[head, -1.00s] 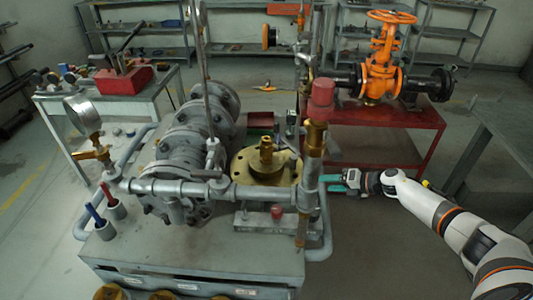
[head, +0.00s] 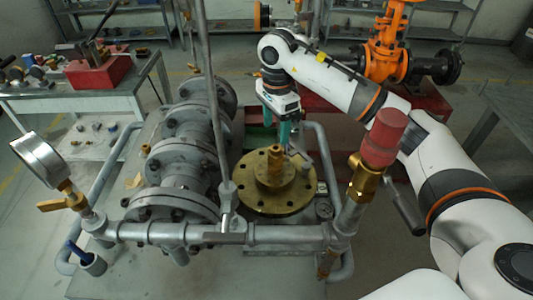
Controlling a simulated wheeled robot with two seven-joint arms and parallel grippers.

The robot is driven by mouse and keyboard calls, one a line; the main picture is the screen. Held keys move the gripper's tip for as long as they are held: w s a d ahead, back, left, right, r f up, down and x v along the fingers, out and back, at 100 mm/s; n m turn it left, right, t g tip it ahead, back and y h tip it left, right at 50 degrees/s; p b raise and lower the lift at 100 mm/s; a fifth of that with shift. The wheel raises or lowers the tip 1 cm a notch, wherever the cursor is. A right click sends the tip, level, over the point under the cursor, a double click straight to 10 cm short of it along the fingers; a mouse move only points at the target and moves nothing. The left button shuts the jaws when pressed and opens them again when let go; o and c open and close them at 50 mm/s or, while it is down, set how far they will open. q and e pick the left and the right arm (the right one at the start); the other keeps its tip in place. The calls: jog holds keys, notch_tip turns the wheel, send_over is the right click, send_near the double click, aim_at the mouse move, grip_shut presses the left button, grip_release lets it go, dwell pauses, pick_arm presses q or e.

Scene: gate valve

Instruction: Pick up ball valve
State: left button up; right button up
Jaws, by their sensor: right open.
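My right gripper (head: 284,130) reaches in from the right and points down behind the round brass flange (head: 272,188). Its teal fingers are apart, and I see nothing between them. A small grey metal piece (head: 303,163) lies just below and right of the fingers, partly hidden; I cannot tell whether it is the ball valve. A grey lever valve (head: 228,205) sits on the front pipe, and a brass-handled valve (head: 62,203) sits under the pressure gauge (head: 41,158). My left gripper is not in view.
A grey flanged pipe body (head: 178,165) stands left of the flange. A brass fitting with a red cap (head: 380,138) rises at right, close to my arm. An upright pipe (head: 208,80) stands in front. The orange gate valve (head: 388,55) is behind my arm.

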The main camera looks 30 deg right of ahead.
aim_at(276, 155)
jog(key=shift+s+f+p, duration=0.2)
jog(key=shift+s+f, duration=0.1)
jog(key=shift+f, duration=0.3)
jog(key=shift+s+f+p, duration=0.2)
jog(key=shift+s+f, duration=0.1)
jog(key=shift+f, duration=0.3)
notch_tip(276, 155, down, 3)
jog(key=shift+s+r+p, duration=0.1)
jog(key=shift+s+p, duration=0.05)
jog(key=shift+p, duration=0.15)
jog(key=shift+f, duration=0.4)
jog(key=f+p, duration=0.2)
jog(key=f, duration=0.1)
jog(key=shift+w+a+f, duration=0.15)
jog(key=shift+w+f, duration=0.05)
jog(key=shift+f, duration=0.65)
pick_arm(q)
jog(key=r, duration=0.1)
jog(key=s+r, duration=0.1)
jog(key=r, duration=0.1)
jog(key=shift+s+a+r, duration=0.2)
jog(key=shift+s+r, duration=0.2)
pick_arm(e)
jog(key=shift+w, duration=0.1)
jog(key=shift+c, duration=0.8)
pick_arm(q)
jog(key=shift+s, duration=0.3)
pick_arm(e)
grip_shut()
